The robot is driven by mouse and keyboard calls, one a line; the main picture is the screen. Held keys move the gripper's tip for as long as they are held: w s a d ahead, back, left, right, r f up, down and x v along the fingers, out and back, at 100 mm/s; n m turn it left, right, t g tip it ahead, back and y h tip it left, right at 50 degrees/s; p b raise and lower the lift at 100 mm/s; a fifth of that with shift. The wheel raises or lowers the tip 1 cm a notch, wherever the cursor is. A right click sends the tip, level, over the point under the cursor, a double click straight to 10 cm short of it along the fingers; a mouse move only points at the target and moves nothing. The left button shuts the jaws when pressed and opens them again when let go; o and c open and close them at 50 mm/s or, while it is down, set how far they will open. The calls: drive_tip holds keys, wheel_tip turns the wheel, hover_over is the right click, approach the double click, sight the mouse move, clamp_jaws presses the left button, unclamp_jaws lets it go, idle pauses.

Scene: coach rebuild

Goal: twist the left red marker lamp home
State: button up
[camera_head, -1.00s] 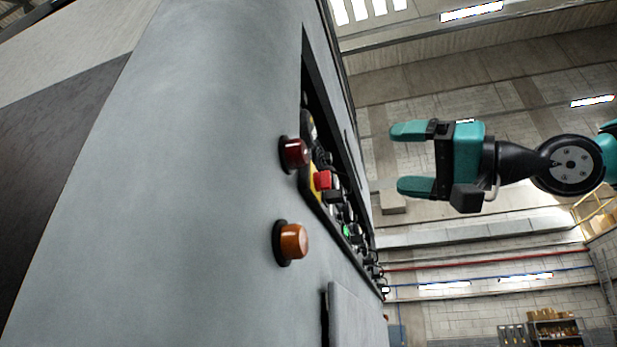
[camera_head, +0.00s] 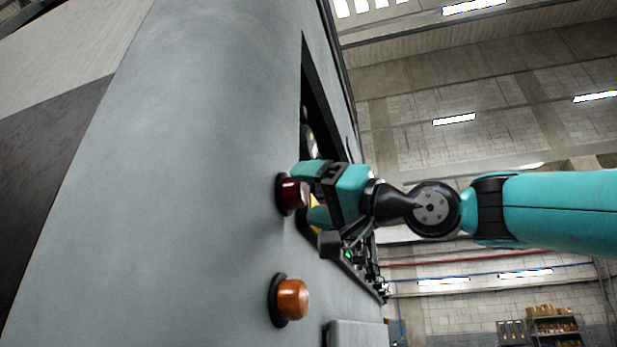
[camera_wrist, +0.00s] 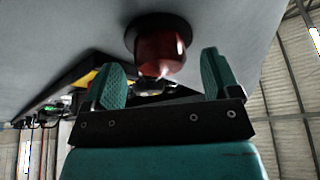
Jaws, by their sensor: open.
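The red marker lamp (camera_head: 292,194) is a dark red dome on a black round base, fixed to the grey panel (camera_head: 210,180). In the wrist view the red lamp (camera_wrist: 160,52) sits ahead of my gripper, roughly centred between the two teal fingers. My gripper (camera_head: 308,190) is open, with its fingertips close to the lamp, one above it and one below it in the head view. In the wrist view my gripper (camera_wrist: 162,80) shows a gap on both sides of the lamp. I cannot tell whether the lamp is fully seated.
An amber lamp (camera_head: 291,299) is on the panel below the red one. A recessed control panel (camera_head: 347,255) with buttons lies just right of the red lamp, partly hidden by my gripper. A grey raised block (camera_head: 358,334) is at the bottom. Open room lies to the right.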

drive_tip(key=shift+w+a+r, duration=0.15)
drive_tip(key=shift+w+a, duration=0.1)
drive_tip(key=shift+a, duration=0.15)
drive_tip(key=c, duration=0.9)
drive_tip(key=shift+m, duration=0.3)
drive_tip(key=m+h, duration=0.1)
drive_tip(key=m, duration=0.2)
drive_tip(key=m+t+h, duration=0.1)
drive_tip(key=m+h, duration=0.1)
drive_tip(key=m, duration=0.2)
drive_tip(key=shift+s+a+r, duration=0.1)
drive_tip(key=shift+s+r, duration=0.05)
drive_tip(key=shift+s, duration=0.05)
drive_tip(key=m+h, duration=0.1)
drive_tip(key=m, duration=0.2)
drive_tip(key=m+h, duration=0.1)
drive_tip(key=m, duration=0.2)
drive_tip(key=shift+r, duration=0.15)
drive_tip(key=shift+m, duration=0.3)
